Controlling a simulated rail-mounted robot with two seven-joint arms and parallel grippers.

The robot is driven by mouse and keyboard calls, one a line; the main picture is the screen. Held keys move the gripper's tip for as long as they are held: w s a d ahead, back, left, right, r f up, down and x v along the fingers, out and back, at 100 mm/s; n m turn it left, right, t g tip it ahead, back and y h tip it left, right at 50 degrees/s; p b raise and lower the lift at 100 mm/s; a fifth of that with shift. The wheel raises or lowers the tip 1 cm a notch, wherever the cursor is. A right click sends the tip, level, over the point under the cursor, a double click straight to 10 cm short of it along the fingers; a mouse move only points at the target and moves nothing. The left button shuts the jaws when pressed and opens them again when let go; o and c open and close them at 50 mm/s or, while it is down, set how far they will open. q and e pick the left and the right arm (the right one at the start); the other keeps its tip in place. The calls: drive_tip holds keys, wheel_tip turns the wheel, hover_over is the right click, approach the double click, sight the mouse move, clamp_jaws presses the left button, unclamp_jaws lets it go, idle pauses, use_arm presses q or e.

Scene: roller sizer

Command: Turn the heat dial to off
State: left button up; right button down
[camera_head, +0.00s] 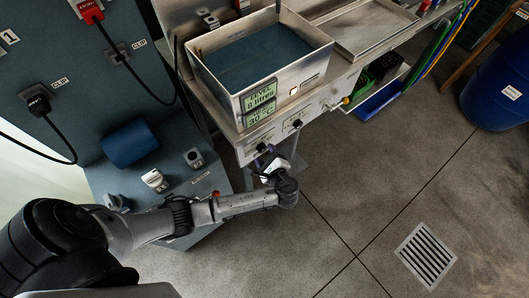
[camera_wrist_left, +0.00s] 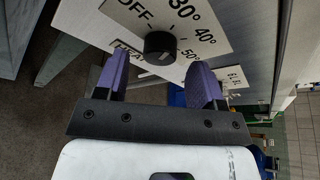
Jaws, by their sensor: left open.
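The heat dial (camera_wrist_left: 160,46) is a round black knob on a white plate marked OFF, 30°, 40° and 50°. In the head view the heat dial (camera_head: 262,147) is on the front of the metal bath, just beyond my left gripper (camera_head: 267,158). In the left wrist view the purple fingers of my left gripper (camera_wrist_left: 161,68) are spread apart, with the knob showing between and just beyond their tips. I see no contact. I cannot tell which mark the knob points to. My right gripper is not in view.
The metal bath (camera_head: 325,43) holds dark liquid and carries green displays (camera_head: 258,98). A second black knob (camera_head: 297,124) is on its front, right of the heat dial. A blue-grey panel with plugs and a blue roll (camera_head: 130,143) stands left. The floor at right is clear around a drain grate (camera_head: 425,255).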

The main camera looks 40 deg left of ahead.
use_arm(q)
drive_tip(key=shift+x, duration=1.05)
drive_tip(key=shift+c, duration=0.4)
drive_tip(key=c, duration=0.9)
drive_tip(key=shift+o, duration=0.2)
